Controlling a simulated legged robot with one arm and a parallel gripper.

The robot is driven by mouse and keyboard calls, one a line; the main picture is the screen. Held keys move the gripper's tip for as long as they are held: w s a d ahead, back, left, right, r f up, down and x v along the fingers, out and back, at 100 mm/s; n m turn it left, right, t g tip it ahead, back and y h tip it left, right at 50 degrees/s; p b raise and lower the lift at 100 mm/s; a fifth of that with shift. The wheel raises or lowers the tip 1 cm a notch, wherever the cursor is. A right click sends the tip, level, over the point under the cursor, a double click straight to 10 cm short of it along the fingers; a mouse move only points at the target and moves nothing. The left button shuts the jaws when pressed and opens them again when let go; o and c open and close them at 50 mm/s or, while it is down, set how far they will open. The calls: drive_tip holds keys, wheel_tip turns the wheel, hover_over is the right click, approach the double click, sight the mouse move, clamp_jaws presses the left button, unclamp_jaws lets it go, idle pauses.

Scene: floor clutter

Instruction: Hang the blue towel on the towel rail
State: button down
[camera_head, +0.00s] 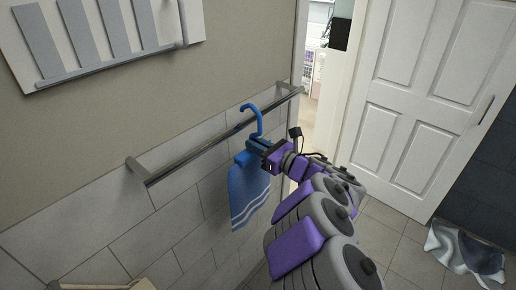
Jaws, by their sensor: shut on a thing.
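The blue towel (246,193) hangs down from a blue hanger (258,122) with a curved hook on top. Two pale stripes run near its lower edge. My gripper (266,150) is shut on the hanger just below the hook, at the towel's upper right. The metal towel rail (215,140) runs along the wall from lower left to upper right. The hook's top is at the rail's line in the picture, beside its right half. I cannot tell whether the hook touches the rail. The towel hangs below the rail, in front of the tiles.
A white slatted rack (110,38) is on the wall at the upper left. A white panelled door (420,110) stands at the right, next to an open doorway (318,80). A crumpled white and blue-grey cloth (464,252) lies on the floor at the lower right. Tiled floor is clear between.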

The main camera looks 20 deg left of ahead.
sight(255, 157)
drive_tip(key=shift+x, duration=1.1)
drive_tip(key=shift+s+a+f, duration=0.1)
drive_tip(key=shift+a+f, duration=0.1)
drive_tip(key=shift+f, duration=0.35)
drive_tip(key=shift+a+f, duration=0.1)
drive_tip(key=shift+f, duration=1.4)
drive_tip(key=c, duration=1.1)
unclamp_jaws()
drive_tip(key=shift+f, duration=0.1)
